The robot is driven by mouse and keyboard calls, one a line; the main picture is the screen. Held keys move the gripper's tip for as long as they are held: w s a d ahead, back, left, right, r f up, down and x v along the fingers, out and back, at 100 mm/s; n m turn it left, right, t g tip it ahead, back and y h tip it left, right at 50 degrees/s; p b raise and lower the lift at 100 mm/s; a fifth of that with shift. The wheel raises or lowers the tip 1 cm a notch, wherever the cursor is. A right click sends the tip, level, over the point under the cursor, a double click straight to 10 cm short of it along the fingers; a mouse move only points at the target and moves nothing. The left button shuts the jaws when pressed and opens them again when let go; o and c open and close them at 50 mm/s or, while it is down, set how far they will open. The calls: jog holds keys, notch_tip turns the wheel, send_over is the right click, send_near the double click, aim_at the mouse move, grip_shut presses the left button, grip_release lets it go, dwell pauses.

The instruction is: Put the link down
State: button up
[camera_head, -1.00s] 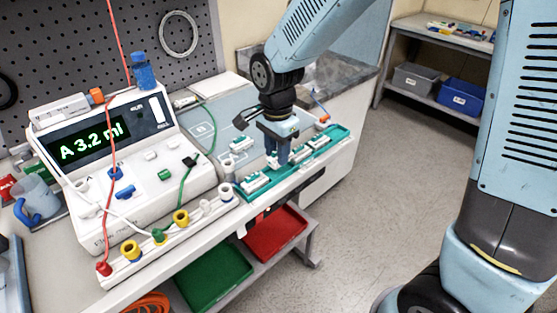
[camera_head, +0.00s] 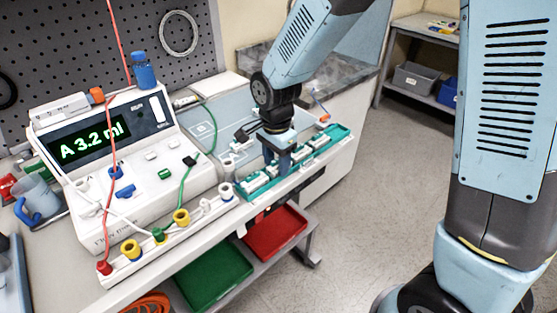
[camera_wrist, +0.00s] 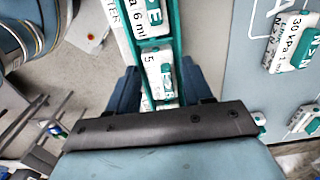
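A long teal tray (camera_head: 243,192) lies along the bench's front edge and holds several white-and-teal links in a row. My gripper (camera_head: 284,166) points down over the tray's middle.
The white pump (camera_head: 150,170) with cables and a 3.2 ml display stands left of the tray. Other links (camera_wrist: 291,42) lie on the grey mat behind it. Green (camera_head: 212,275) and red (camera_head: 275,232) bins sit below the bench. The floor to the right is clear.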

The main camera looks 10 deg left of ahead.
aim_at(277, 166)
jog(key=shift+o, duration=0.8)
notch_tip(277, 166, up, 12)
jog(key=s+d+r+n+t, duration=0.1)
jog(key=d+r+n, duration=0.1)
jog(key=d+r, duration=0.5)
jog(key=d+r+n+t, duration=0.2)
jog(key=d, duration=0.8)
jog(key=s+d+r+n+t, duration=0.2)
jog(key=s+d, duration=0.7)
jog(key=d, duration=0.5)
jog(key=shift+s+r+n+t, duration=0.35)
jog(key=shift+r+n, duration=0.3)
jog(key=shift+n, duration=0.35)
jog(key=shift+c, duration=0.4)
